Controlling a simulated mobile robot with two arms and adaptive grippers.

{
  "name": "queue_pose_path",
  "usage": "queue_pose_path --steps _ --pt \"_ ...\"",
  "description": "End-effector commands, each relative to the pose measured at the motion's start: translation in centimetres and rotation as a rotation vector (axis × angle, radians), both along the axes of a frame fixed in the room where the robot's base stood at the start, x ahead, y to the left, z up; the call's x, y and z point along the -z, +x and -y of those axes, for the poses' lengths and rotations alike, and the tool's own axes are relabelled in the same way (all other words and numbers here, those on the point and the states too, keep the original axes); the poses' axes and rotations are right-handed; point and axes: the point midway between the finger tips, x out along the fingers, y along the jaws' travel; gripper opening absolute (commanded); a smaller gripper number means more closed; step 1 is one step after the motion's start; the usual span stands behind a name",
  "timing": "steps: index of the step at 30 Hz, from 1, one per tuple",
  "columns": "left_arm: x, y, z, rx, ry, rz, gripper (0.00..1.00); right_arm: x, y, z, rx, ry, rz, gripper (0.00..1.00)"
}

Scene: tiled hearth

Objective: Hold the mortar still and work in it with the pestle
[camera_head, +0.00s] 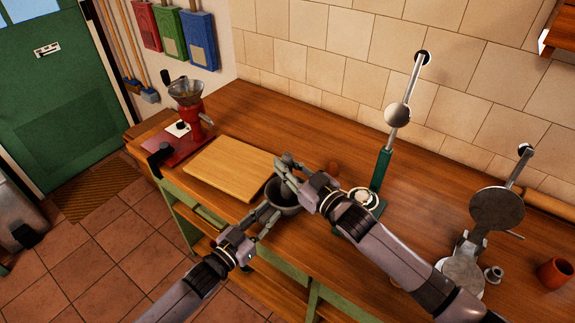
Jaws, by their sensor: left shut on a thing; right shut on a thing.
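The dark grey mortar (290,209) stands on the wooden counter near its front edge, in the middle of the head view. My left gripper (264,217) is shut on the mortar's wall at its left front side. My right gripper (284,172) is above the mortar's mouth, shut on the pestle. The pestle (287,158) shows only as a small grey end at the fingers. The rest of it is hidden by the gripper, so I cannot tell whether its tip touches the bowl. The mortar's right side is partly hidden by my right gripper.
A wooden board (228,166) lies left of the mortar, with a red grinder (190,118) beyond it. A round metal press (496,209) and a terracotta cup (555,272) are further right.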

Motion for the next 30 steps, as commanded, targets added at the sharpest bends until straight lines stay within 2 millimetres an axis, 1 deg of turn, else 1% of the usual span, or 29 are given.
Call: queue_pose_path --steps 5,18,30 --pt "0.0 0.0 0.0 0.0 -0.002 -0.001 0.0 -0.1 0.0 0.0 0.0 0.001 0.002 0.0" --pt "0.0 0.0 0.0 0.0 -0.002 -0.001 0.0 1.1 0.0 0.0 0.0 0.0 0.0 0.0" --pt "0.0 0.0 0.1 0.001 -0.003 -0.001 0.0 1.4 0.0 0.0 0.001 -0.004 -0.005 0.0"
